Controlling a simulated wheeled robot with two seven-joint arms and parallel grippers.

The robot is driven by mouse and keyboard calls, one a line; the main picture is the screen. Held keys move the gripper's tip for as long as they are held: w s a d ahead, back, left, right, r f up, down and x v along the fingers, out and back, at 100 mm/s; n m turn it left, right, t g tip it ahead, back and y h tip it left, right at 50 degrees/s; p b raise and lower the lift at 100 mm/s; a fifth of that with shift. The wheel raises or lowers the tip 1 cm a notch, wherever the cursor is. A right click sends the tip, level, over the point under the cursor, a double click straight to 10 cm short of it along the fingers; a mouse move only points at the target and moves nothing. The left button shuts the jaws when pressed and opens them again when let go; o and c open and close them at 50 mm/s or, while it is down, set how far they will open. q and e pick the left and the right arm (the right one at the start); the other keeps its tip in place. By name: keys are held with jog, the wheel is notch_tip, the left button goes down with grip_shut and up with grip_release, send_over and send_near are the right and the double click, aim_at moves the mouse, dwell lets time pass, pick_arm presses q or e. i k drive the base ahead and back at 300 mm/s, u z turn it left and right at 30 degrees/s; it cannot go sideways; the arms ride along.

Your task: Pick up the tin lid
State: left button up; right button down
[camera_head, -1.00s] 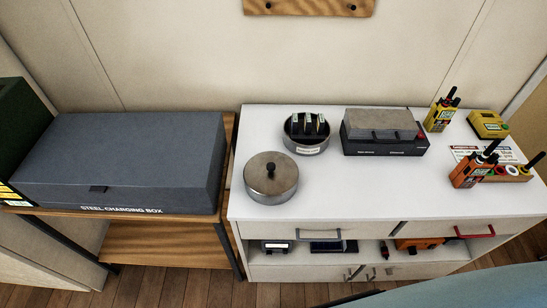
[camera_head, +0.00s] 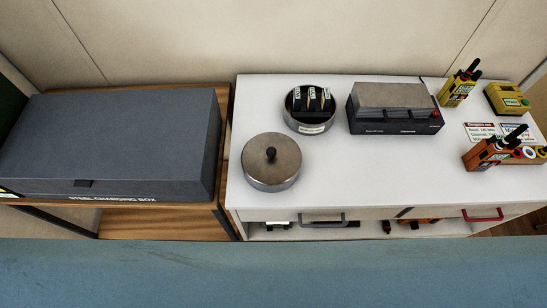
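In the head view a round metal tin with a flat lid and a black knob, the tin lid (camera_head: 277,163), stands at the front left of the white cabinet top (camera_head: 352,180). The lid looks seated on a tin body of the same metal; whether they are separate pieces is hard to tell. Behind it is an open round tin (camera_head: 310,109) with several dark labelled items standing in it. Neither of my grippers shows in the view.
A grey steel charging box (camera_head: 110,145) fills the wooden table on the left. A dark device (camera_head: 394,109) with a grey top stands back right. Yellow radio (camera_head: 459,85), yellow box (camera_head: 507,98) and orange radio (camera_head: 488,151) are at the right. The front middle top is clear.

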aim_at(271, 162)
jog(key=k, duration=0.5)
jog(key=z, duration=2.4)
jog(key=k, duration=1.05)
jog(key=u, duration=1.25)
jog(key=i, duration=0.5)
